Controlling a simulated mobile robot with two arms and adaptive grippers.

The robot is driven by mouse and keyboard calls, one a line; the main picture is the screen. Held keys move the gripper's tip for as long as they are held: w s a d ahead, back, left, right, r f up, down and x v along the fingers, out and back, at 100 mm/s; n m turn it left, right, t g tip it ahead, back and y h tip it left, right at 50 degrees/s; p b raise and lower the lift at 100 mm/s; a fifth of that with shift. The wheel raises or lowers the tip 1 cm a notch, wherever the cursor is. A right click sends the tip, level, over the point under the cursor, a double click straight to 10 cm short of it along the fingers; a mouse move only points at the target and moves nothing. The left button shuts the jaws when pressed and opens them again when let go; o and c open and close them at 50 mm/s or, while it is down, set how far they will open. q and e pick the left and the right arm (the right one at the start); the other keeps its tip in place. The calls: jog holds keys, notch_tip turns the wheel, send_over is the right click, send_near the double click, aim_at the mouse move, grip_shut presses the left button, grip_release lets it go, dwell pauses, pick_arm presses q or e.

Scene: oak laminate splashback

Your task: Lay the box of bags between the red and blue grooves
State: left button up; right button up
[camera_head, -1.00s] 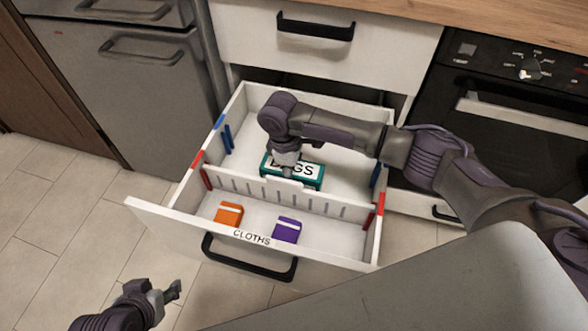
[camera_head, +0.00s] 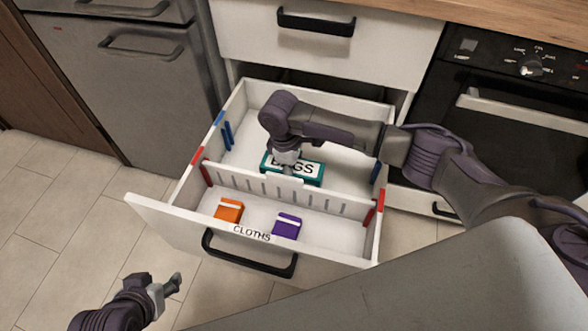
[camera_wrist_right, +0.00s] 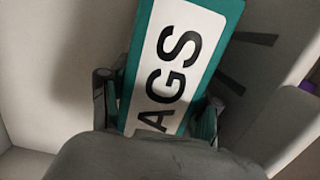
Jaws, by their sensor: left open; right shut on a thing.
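The box of bags (camera_head: 310,172), teal with a white label, is in the open drawer's back compartment, behind the slotted divider (camera_head: 262,187). My right gripper (camera_head: 287,159) is shut on it from above; the right wrist view shows the box (camera_wrist_right: 178,62) between the fingers. I cannot tell whether the box touches the drawer floor. The red grooves (camera_head: 206,174) are at the divider's ends; the blue grooves (camera_head: 228,136) are farther back on the side walls. My left gripper (camera_head: 172,288) is open and empty, over the floor outside the drawer.
The front compartment, marked CLOTHS, holds an orange cloth (camera_head: 229,210) and a purple cloth (camera_head: 287,226). The drawer's floor right of the box is clear. An oven (camera_head: 510,130) stands at the right and a grey appliance (camera_head: 130,90) at the left.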

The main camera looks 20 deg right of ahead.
jog(key=o, duration=1.5)
jog(key=shift+f, duration=0.1)
jog(key=r, duration=0.4)
jog(key=a+r, duration=0.1)
jog(key=r, duration=0.3)
jog(key=w+r, duration=0.1)
jog(key=r, duration=0.3)
jog(key=shift+a, duration=0.25)
jog(key=shift+f, duration=0.1)
